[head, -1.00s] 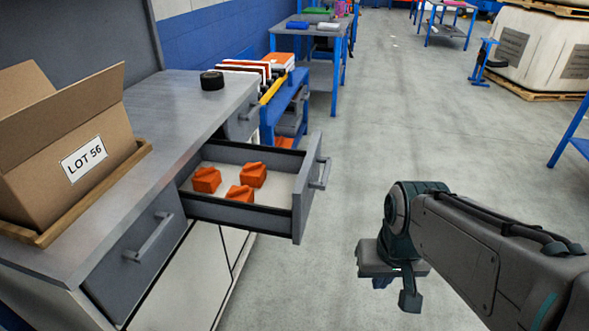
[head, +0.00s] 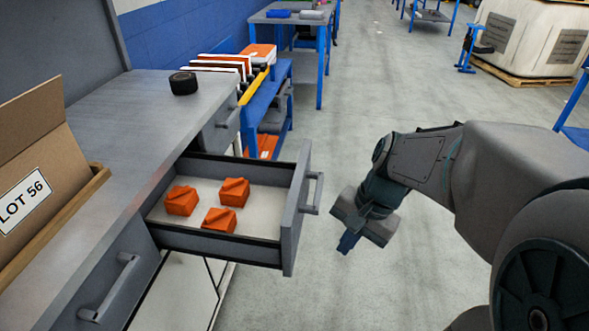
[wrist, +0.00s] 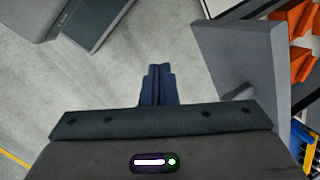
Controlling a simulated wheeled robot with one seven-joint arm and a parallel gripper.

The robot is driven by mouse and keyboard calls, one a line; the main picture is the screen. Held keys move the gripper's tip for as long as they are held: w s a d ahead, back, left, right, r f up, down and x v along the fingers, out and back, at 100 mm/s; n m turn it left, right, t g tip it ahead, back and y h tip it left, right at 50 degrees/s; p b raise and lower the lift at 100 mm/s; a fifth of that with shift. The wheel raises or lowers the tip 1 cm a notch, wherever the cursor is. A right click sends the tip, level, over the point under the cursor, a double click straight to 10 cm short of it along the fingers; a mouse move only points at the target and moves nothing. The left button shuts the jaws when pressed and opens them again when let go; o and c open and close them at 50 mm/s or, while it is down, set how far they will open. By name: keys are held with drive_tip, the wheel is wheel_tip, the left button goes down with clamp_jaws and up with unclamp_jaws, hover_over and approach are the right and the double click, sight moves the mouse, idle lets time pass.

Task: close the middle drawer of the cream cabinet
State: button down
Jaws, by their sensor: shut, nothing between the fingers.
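The middle drawer (head: 262,250) of the cabinet (head: 140,110) stands pulled out, its grey front and bar handle (head: 315,193) facing right. Several parts of it show: a pale floor, dark side rails and three orange blocks (head: 220,219) inside. My gripper (head: 346,244) is to the right of the drawer front, apart from it, fingers pointing down and shut with nothing between them. In the wrist view the shut fingers (wrist: 157,72) are left of the grey drawer front (wrist: 240,55), whose handle (wrist: 237,92) is partly hidden by my gripper.
Grey drawers on either side are shut, with a near handle (head: 108,288). A cardboard box (head: 35,140) in a wooden tray and a black tape roll (head: 183,83) are on the cabinet top. A blue bench (head: 265,110) stands behind.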

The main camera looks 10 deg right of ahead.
drive_tip(key=w+d+f+m+t+y, duration=0.15)
drive_tip(key=w+d+m+y, duration=0.4)
drive_tip(key=w+m, duration=0.55)
drive_tip(key=shift+w+a+f+m+t+b, duration=0.15)
drive_tip(key=shift+w+a+f+m+b, duration=0.35)
drive_tip(key=shift+a+f, duration=0.85)
drive_tip(key=shift+a+f+m+t+b, duration=0.25)
drive_tip(key=shift+a+f+b, duration=0.55)
drive_tip(key=shift+a, duration=1.2)
drive_tip(key=shift+w+a+f+m+t+b, duration=0.1)
drive_tip(key=shift+w+a+f+m+b, duration=0.3)
drive_tip(key=shift+a+f, duration=0.95)
drive_tip(key=shift+s+a+r, duration=0.1)
drive_tip(key=shift+a+r, duration=0.25)
